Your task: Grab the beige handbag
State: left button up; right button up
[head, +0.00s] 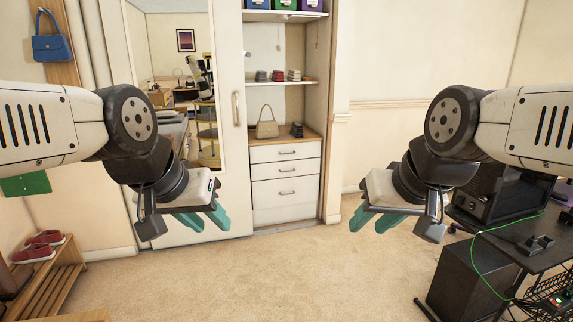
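The beige handbag (267,124) stands upright on the wooden top of a white drawer unit (285,172) inside the open part of a wardrobe, in the head view. Its thin handle arches up above it. My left gripper (217,222) is in front of the wardrobe, to the left of and lower than the handbag in the picture, with its teal fingers spread and empty. My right gripper (372,220) is to the right of and lower than the handbag, also spread and empty. Both are apart from the bag.
Folded dark items (297,130) sit right of the handbag. A shelf (290,83) with small stacks is above. A mirrored door (180,90) is at left. A desk (520,250) with a black computer case (468,278) is at right, a shoe rack (45,285) at left. The carpet (275,270) between is clear.

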aim_at(269, 129)
jog(key=i, duration=4.85)
